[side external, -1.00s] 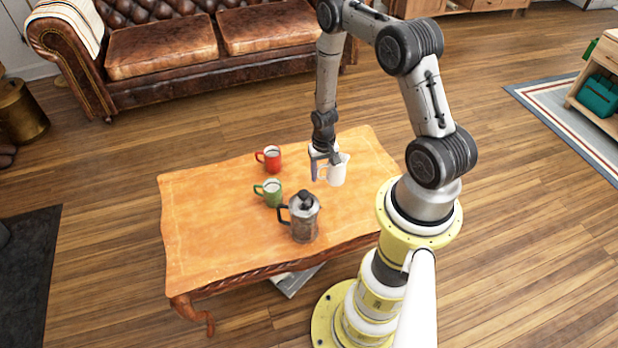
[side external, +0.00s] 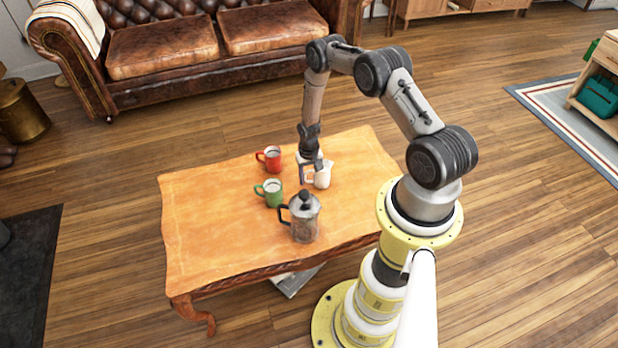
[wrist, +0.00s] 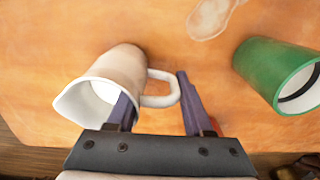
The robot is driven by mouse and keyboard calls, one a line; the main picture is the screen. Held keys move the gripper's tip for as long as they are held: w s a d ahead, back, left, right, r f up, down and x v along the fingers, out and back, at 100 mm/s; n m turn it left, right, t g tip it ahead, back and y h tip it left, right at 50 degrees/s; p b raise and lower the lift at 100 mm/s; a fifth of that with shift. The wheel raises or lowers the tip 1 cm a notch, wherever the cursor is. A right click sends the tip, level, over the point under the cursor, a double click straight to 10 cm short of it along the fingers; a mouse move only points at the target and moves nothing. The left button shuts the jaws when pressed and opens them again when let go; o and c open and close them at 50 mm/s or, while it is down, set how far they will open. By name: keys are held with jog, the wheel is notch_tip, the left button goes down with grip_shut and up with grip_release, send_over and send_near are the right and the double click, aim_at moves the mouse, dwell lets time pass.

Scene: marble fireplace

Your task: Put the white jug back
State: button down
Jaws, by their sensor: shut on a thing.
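The white jug (side external: 323,175) is at the right part of the wooden coffee table, right of the mugs and French press. In the wrist view the jug (wrist: 108,75) is at left, with its open mouth toward the bottom left and its handle toward the right. My gripper (side external: 313,172) is at the jug's handle side. In the wrist view my gripper (wrist: 155,92) has its fingers either side of the handle region, shut on the jug. I cannot tell whether the jug's base touches the table.
A green mug (side external: 272,194), a red mug (side external: 270,159) and a metal French press (side external: 305,222) stand left of the jug. The green mug (wrist: 275,73) is at right in the wrist view. The coffee table (side external: 215,235) is clear at left and far right.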

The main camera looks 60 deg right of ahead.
jog(key=shift+f, duration=0.25)
jog(key=shift+c, duration=1.4)
grip_release()
